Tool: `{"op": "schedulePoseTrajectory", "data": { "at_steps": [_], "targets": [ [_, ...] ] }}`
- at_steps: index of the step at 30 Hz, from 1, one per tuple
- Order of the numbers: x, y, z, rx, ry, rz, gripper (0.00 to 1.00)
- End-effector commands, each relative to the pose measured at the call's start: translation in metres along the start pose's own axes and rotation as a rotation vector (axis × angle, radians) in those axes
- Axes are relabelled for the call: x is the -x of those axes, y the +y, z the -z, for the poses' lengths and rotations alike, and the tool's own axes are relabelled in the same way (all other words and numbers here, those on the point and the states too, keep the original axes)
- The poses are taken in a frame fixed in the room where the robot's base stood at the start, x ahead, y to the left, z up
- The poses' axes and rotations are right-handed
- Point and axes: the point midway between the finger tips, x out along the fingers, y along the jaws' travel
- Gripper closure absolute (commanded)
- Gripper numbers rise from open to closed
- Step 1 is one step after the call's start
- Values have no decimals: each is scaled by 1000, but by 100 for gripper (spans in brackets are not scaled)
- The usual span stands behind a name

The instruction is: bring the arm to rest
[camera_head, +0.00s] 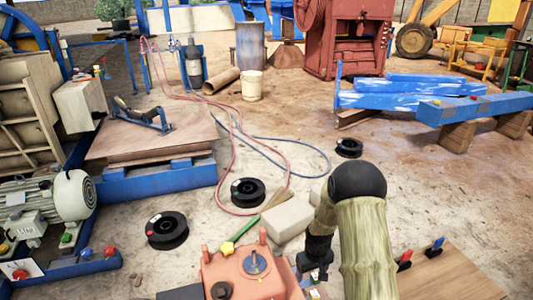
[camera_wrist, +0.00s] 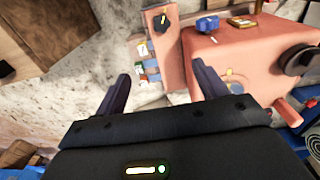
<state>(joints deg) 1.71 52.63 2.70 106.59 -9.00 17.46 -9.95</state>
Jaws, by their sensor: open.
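My arm stands in the lower right of the head view, with a black joint and a pale, streaked sleeve. My gripper (camera_head: 314,268) points down beside the orange-red machine housing (camera_head: 240,277). In the wrist view my gripper (camera_wrist: 160,85) shows two dark fingers spread apart with nothing between them. The housing (camera_wrist: 235,60) lies just beyond the fingers, to the right. It carries a dark knob and a small blue item on top. Small coloured labels or pieces show on a panel between the fingers. I cannot tell the exact gap from the fingers to the housing.
Black spools (camera_head: 167,230) and a pale block (camera_head: 287,219) lie on the dirt floor. A wooden board (camera_head: 455,270) with red and blue handles is right of my arm. Red and blue hoses cross the middle floor. Blue beams (camera_head: 475,107) stand at right. Open floor lies behind my arm.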

Motion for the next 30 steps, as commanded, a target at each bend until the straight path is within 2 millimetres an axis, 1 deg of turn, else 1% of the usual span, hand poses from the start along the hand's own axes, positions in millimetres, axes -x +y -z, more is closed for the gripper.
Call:
{"op": "schedulePoseTrajectory", "data": {
  "at_steps": [1,6,11,15,21,24,30],
  "targets": [
    [21,-1,-4,-14,12,-6,28],
    [76,-6,-23,-66,39,-16,28],
    [123,-14,-47,-117,65,-23,28],
    [159,-22,-74,-164,89,-26,28],
    [200,-35,-115,-229,124,-27,28],
    [213,-41,-134,-255,138,-25,28],
    [231,-51,-164,-297,159,-21,28]
  ]
}}
